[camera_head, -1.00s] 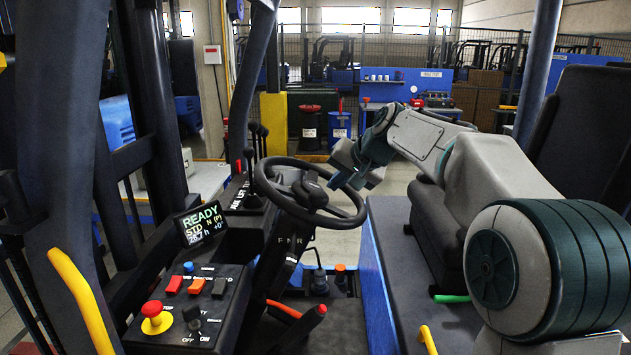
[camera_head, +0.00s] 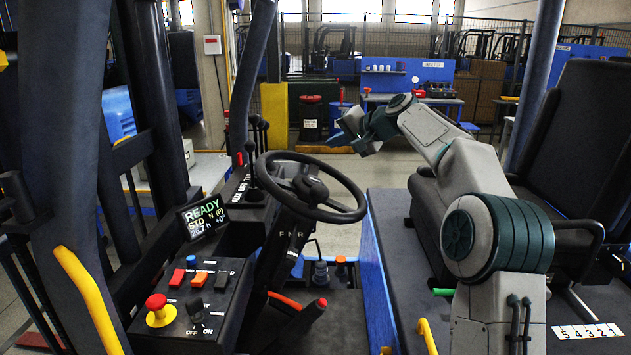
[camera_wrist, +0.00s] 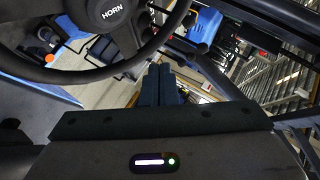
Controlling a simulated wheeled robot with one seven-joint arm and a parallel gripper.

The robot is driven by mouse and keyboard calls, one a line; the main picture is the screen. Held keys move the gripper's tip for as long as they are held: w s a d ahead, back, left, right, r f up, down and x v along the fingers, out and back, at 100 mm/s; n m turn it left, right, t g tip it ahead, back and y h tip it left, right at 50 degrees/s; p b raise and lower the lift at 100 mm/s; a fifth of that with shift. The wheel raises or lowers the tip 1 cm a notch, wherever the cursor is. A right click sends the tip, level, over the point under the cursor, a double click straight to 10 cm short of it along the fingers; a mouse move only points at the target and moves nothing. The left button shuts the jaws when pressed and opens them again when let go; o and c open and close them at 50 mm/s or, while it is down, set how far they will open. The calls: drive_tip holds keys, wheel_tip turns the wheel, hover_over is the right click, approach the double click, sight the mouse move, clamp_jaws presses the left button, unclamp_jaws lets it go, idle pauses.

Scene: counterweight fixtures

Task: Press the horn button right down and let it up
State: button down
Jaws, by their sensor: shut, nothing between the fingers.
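The horn button (camera_wrist: 112,12) is the dark round hub with white HORN lettering, at the top of the wrist view. In the head view the hub (camera_head: 307,188) sits in the middle of the black steering wheel (camera_head: 352,213); its lettering cannot be read there. My gripper (camera_head: 338,134) is up and to the right of the wheel in the head view, apart from the button. In the wrist view its fingers (camera_wrist: 160,82) are together and empty, below and right of the horn button. The wheel rim (camera_wrist: 100,72) curves past on their left.
A switch panel with a red mushroom button (camera_head: 157,303) and a lit READY display (camera_head: 204,220) stand left of the wheel. Levers (camera_head: 253,165) rise behind it. The black seat (camera_head: 590,150) is at the right. Open floor lies beyond the wheel.

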drive_tip(key=b, duration=0.5)
approach(313, 178)
drive_tip(key=w+a, duration=0.2)
drive_tip(key=w+a+f, duration=0.1)
drive_tip(key=w+a, duration=0.1)
drive_tip(key=shift+w+f, duration=0.1)
drive_tip(key=shift+f, duration=0.1)
idle(1.4)
drive_tip(key=shift+a+f+b, duration=0.15)
drive_tip(key=shift+f+b, duration=0.1)
drive_tip(key=shift+b, duration=0.05)
drive_tip(key=shift+a+f+b, duration=0.25)
drive_tip(key=shift+f+b, duration=0.2)
drive_tip(key=shift+f, duration=0.15)
idle(0.7)
drive_tip(key=shift+r, duration=0.15)
drive_tip(key=shift+d+r+p, duration=0.4)
drive_tip(key=shift+r+p, duration=0.35)
drive_tip(key=shift+r, duration=0.05)
drive_tip(key=r+p, duration=0.1)
drive_tip(key=d+r+p, duration=0.1)
drive_tip(key=r, duration=0.1)
drive_tip(key=d+r+p, duration=0.1)
drive_tip(key=shift+r+p, duration=0.3)
drive_tip(key=shift+p, duration=0.1)
